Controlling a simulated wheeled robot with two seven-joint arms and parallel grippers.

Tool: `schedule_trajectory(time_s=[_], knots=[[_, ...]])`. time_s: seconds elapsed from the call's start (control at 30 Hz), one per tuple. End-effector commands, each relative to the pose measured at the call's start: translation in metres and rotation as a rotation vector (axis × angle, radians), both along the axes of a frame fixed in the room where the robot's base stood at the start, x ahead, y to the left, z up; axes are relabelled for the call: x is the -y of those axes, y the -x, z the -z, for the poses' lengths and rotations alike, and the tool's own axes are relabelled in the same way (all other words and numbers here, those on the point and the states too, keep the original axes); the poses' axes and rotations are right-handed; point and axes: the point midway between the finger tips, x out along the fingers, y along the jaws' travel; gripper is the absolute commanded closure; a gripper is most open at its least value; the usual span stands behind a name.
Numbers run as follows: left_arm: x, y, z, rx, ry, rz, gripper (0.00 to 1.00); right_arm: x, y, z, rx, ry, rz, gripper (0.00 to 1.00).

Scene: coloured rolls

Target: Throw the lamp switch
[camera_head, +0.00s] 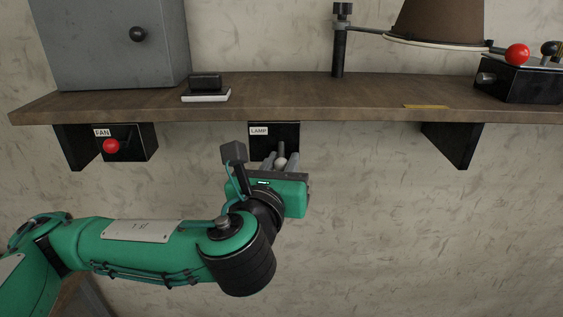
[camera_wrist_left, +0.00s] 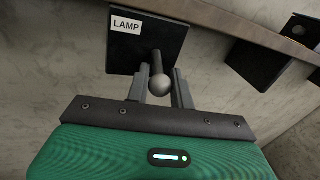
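The lamp switch is a black box labelled LAMP (camera_head: 287,134) under the shelf, with a lever ending in a grey ball knob (camera_head: 280,162). In the left wrist view the LAMP box (camera_wrist_left: 165,42) is tilted and the grey knob (camera_wrist_left: 160,85) points toward the camera. My left gripper (camera_head: 280,160) is at the switch, and it also shows in the left wrist view (camera_wrist_left: 160,82). Its two fingers are apart, one on each side of the lever, with a visible gap on the right side. Contact on the left finger is unclear. My right gripper is not in view.
A FAN box with a red knob (camera_head: 111,146) hangs to the left under the wooden shelf (camera_head: 290,95). A black bracket (camera_head: 452,143) is to the right. On the shelf are a grey cabinet (camera_head: 100,45), a brown lampshade (camera_head: 437,20) and a black box (camera_head: 518,82) with a red ball.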

Motion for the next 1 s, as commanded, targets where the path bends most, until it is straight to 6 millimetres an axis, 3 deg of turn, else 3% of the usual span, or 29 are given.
schedule_trajectory(time_s=[0.03,0.1,0.47,0.73,1.0], knots=[[0.000,0.000,0.000,0.000,0.000,-0.001,0.90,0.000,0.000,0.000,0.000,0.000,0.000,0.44],[0.000,0.000,0.000,0.000,0.000,-0.001,0.99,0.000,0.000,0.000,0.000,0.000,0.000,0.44],[0.000,0.001,-0.007,-0.062,0.000,-0.001,0.99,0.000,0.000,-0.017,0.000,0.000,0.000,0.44],[0.000,0.004,-0.017,-0.249,0.001,-0.001,0.99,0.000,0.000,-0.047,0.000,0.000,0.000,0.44],[0.000,0.004,-0.023,-0.490,0.002,-0.002,0.99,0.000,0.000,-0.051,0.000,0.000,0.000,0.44]])
